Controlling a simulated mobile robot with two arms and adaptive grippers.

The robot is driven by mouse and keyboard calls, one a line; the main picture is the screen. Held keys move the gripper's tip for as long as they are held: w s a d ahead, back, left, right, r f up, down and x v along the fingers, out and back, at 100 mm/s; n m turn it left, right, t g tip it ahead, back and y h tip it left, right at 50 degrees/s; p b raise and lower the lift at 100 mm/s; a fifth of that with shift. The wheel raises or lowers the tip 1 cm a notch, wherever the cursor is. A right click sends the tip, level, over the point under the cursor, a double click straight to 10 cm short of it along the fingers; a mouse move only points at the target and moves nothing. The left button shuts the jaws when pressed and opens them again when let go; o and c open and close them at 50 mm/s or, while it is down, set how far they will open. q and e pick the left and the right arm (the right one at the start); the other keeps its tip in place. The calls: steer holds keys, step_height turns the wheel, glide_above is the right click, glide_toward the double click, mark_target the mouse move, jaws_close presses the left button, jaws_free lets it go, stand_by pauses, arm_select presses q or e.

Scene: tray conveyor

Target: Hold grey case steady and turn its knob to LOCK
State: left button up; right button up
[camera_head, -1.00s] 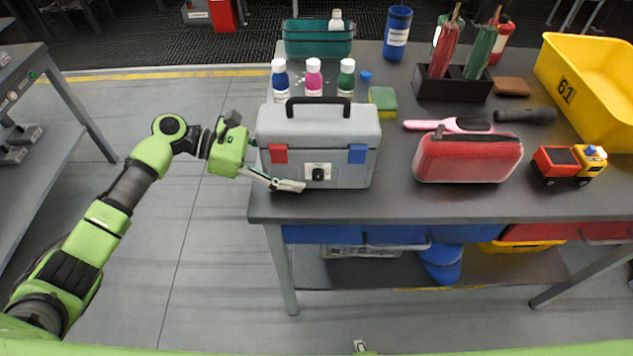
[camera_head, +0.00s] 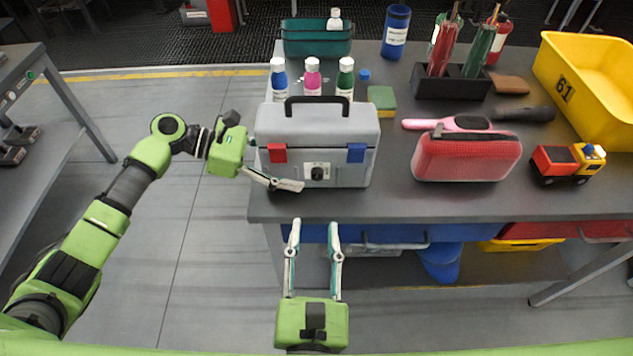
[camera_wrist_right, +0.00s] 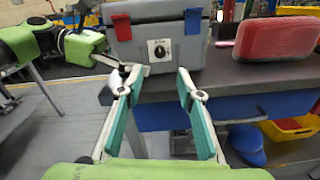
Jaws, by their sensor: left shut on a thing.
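The grey case (camera_head: 330,128) stands upright at the table's front left, with a black top handle, a red latch and a blue latch. Its black knob (camera_head: 317,172) sits on a white plate low on the front; it also shows in the right wrist view (camera_wrist_right: 159,51). The plate's lettering is too small to read. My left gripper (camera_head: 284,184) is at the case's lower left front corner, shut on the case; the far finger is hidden. My right gripper (camera_head: 314,224) is open and empty in front of the table, below and short of the knob, fingers pointing at the case.
A red mesh case (camera_head: 467,158), a toy truck (camera_head: 568,164) and a pink brush (camera_head: 450,124) lie to the right. Several bottles and a teal bin (camera_head: 300,42) stand behind. A yellow bin (camera_head: 590,75) is far right. The table's front edge (camera_head: 400,207) lies near my right gripper.

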mark_target(317, 178)
steer(key=w, duration=1.1)
steer(key=shift+w+d, duration=0.15)
jaws_close()
